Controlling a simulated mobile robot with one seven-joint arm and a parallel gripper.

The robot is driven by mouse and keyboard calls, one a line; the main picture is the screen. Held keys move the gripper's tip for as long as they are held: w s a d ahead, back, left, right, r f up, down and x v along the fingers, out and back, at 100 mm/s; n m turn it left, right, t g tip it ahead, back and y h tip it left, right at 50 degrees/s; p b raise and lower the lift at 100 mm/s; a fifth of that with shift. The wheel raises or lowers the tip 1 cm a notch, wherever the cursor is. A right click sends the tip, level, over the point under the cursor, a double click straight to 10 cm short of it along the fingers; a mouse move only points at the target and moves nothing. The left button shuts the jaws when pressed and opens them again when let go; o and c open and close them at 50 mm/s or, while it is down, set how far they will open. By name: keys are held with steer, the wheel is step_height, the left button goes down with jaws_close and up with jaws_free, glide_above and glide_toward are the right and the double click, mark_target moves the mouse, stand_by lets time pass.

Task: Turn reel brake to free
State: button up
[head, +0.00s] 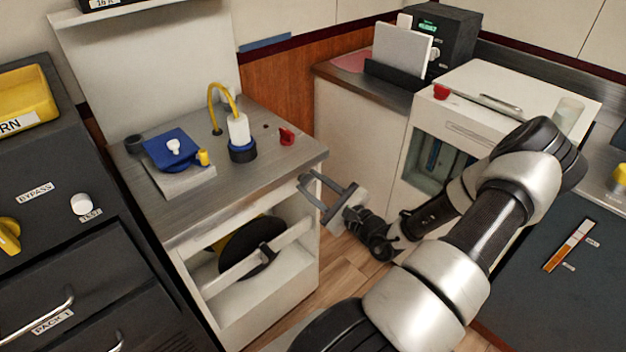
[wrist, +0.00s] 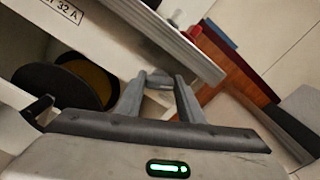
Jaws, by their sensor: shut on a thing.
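The hose or cable reel (head: 253,246), black with a yellow inside, sits in the open front of the metal-topped cabinet; it also shows in the wrist view (wrist: 88,84). My gripper (head: 305,184) is at the cabinet's upper right front corner, right of the reel and just under the worktop edge. In the wrist view its fingers (wrist: 160,84) close in on a small grey part (wrist: 159,77) at their tips. This seems to be the reel brake's handle. Fingers hide most of it, and its angle and any free mark cannot be read.
The metal worktop (head: 245,185) overhangs just above my gripper. On it stand a blue device (head: 170,148), a white and blue plug with a yellow cable (head: 240,135) and a red knob (head: 287,136). A white cabinet (head: 440,150) stands to the right, with floor between.

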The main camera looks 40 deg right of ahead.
steer(key=n, duration=0.3)
steer(key=shift+a, duration=0.1)
steer(key=n, duration=0.3)
steer(key=shift+f+n, duration=0.1)
steer(key=shift+n, duration=0.2)
steer(key=n+b, duration=0.1)
steer(key=n, duration=0.2)
steer(key=shift+f+b, duration=0.1)
steer(key=shift+b, duration=0.2)
steer(key=shift+n+b, duration=0.7)
steer(key=shift+n, duration=0.7)
steer(key=o, duration=1.1)
steer(key=shift+c, duration=0.2)
